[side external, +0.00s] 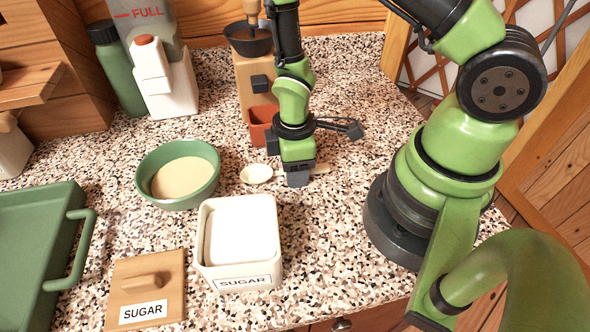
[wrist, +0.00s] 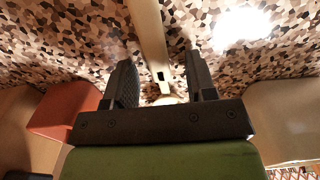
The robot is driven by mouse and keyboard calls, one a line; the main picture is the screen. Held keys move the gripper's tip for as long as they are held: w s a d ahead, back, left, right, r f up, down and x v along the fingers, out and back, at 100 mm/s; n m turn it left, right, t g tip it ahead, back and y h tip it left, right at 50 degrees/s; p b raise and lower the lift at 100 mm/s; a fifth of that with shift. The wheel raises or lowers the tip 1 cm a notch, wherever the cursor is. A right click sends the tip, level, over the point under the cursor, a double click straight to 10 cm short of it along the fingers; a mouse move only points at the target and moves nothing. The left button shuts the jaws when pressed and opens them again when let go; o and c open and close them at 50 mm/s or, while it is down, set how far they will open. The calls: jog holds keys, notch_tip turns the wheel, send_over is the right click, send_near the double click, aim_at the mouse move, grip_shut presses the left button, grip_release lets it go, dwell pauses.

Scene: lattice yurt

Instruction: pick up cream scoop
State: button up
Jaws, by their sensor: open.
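The cream scoop (side external: 257,174) lies on the speckled counter, its round bowl to the left of my gripper (side external: 297,180) in the side view. Its pale handle runs rightward behind the fingertips, which hide part of it. In the wrist view the handle (wrist: 150,40) comes down from the top between the two dark fingers of my gripper (wrist: 161,68). The fingers are apart, one on each side of the handle, with a gap on both sides. Whether they touch the counter I cannot tell.
A green bowl (side external: 188,203) of pale grains stands left of the scoop. A white sugar tub (side external: 232,269) is in front, its wooden lid (side external: 135,290) beside it. A terracotta box (side external: 262,120) stands close behind my gripper. A green tray (side external: 72,215) is far left.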

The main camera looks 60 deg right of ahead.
jog(key=shift+c, duration=0.5)
grip_shut()
jog(key=w+d+r+m, duration=0.1)
jog(key=r+m, duration=0.3)
jog(key=r, duration=0.5)
jog(key=w+d+r+m, duration=0.1)
jog(key=w+r+m, duration=0.2)
jog(key=r, duration=0.6)
jog(key=shift+w+m, duration=0.25)
jog(key=shift+m, duration=0.55)
